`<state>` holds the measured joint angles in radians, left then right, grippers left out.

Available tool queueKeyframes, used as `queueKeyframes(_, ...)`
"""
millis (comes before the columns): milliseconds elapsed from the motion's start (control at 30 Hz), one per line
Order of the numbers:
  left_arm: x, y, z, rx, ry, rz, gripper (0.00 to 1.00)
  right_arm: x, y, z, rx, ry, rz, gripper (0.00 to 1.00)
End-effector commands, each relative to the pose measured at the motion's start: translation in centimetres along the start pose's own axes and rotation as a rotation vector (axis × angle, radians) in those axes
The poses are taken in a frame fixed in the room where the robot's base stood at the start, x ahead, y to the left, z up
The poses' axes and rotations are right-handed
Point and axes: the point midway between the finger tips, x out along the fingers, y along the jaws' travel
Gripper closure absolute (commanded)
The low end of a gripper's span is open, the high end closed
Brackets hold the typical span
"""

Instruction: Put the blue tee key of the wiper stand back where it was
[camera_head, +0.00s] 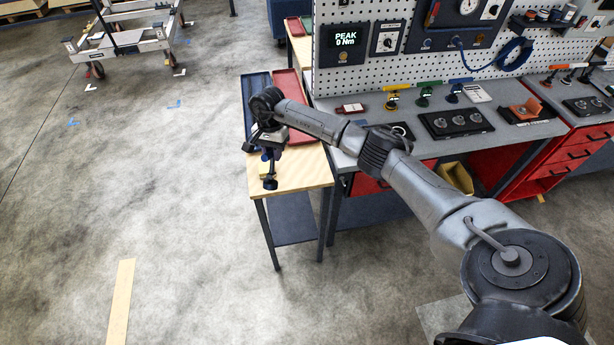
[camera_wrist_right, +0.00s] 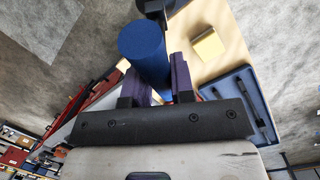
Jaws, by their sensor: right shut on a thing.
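My right gripper (camera_head: 268,148) is over the small wooden side table, in the head view. In the right wrist view its two purple-sided fingers (camera_wrist_right: 162,82) are shut on a blue cylindrical piece (camera_wrist_right: 144,48), which looks like part of the blue tee key. The rest of that piece is hidden behind the fingers. A black part (camera_wrist_right: 153,7) shows just beyond it; I cannot tell whether it touches. In the head view a dark upright piece (camera_head: 270,182) shows below the gripper at the table's front edge. I cannot make out the wiper stand for certain. My left gripper is not in view.
The side table (camera_head: 305,172) carries a yellow block (camera_wrist_right: 209,46), a blue tray (camera_head: 256,84) and a red tray (camera_head: 291,90). The grey workbench (camera_head: 365,121) to the right holds small stands with yellow, green and blue bars.

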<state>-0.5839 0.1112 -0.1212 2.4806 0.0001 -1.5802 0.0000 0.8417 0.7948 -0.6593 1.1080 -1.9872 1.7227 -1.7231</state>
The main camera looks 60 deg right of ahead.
Motion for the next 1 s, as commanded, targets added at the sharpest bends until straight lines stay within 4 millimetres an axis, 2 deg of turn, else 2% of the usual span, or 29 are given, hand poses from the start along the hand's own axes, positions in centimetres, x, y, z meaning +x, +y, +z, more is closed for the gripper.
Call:
queueKeyframes(33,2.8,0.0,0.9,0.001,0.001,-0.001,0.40,1.1,0.6,-3.4,-0.069,0.084,0.004,1.00)
queueKeyframes(100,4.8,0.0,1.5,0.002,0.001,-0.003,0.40,0.9,1.8,-7.5,-0.183,0.197,0.003,1.00)
queueKeyframes(200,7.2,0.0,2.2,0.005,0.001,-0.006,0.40,0.0,4.0,-12.7,-0.306,0.329,-0.014,1.00)
queueKeyframes(300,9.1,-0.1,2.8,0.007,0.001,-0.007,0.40,-1.1,6.4,-16.7,-0.388,0.424,-0.041,1.00)
queueKeyframes(433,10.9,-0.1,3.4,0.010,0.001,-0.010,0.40,-2.3,9.3,-20.5,-0.456,0.503,-0.070,1.00)
queueKeyframes(600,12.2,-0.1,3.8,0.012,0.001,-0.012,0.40,-3.4,11.9,-23.2,-0.505,0.560,-0.095,1.00)
queueKeyframes(700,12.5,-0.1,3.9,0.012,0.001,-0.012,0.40,-3.6,12.5,-23.7,-0.519,0.574,-0.105,1.00)
queueKeyframes(833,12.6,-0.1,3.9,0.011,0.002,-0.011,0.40,-2.7,11.8,-23.0,-0.530,0.578,-0.107,1.00)
queueKeyframes(1000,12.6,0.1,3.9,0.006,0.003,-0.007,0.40,-0.3,9.5,-20.5,-0.531,0.577,-0.110,1.00)
